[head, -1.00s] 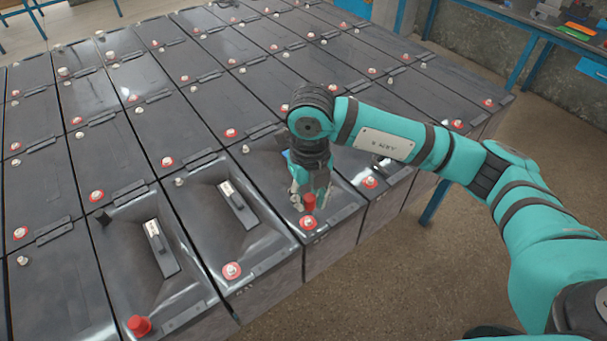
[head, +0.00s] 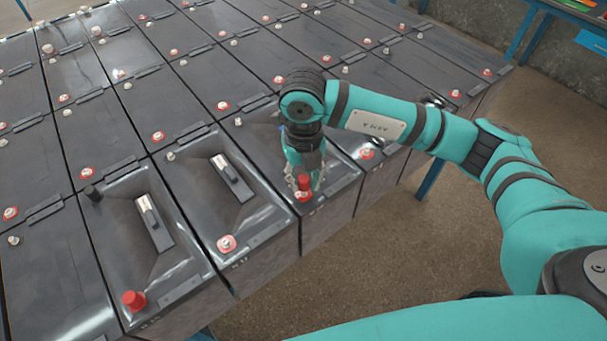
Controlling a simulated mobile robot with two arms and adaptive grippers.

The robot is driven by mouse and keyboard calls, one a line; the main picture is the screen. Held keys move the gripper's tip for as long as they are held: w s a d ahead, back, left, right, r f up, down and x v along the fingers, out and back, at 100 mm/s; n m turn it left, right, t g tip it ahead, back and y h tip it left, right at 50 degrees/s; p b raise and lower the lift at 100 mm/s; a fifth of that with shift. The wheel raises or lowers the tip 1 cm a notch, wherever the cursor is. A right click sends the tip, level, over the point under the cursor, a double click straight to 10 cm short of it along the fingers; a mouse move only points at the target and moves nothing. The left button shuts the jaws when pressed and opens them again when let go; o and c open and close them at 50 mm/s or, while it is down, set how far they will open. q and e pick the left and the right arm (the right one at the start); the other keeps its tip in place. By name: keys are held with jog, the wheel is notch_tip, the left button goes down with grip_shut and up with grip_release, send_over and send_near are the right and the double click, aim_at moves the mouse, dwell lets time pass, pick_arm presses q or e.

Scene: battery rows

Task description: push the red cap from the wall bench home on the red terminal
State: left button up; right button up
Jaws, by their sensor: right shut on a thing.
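My right gripper (head: 305,182) is shut on the red cap (head: 304,183) and points down over the front edge of a battery. The cap is upright, directly over the red terminal (head: 305,197) with its red ring. Its lower end meets or nearly meets the terminal; I cannot tell whether it is seated. The fingers partly hide the cap. My left gripper is not in view.
Another red cap (head: 134,300) sits on the front-left battery, with a black cap (head: 92,192) at its far end. The neighbouring battery's red terminal (head: 227,244) is bare. Battery rows fill the left and back. A wall bench (head: 560,12) stands at the top right.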

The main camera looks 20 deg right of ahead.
dwell(1.1)
jog(key=shift+b, duration=0.5)
jog(key=shift+f+b, duration=0.75)
jog(key=shift+b, duration=0.15)
dwell(0.7)
jog(key=shift+f+b, duration=0.2)
jog(key=shift+b, duration=0.15)
jog(key=shift+f+b, duration=0.5)
dwell(0.7)
jog(key=o, duration=1.3)
jog(key=shift+o, duration=0.2)
jog(key=shift+r, duration=0.2)
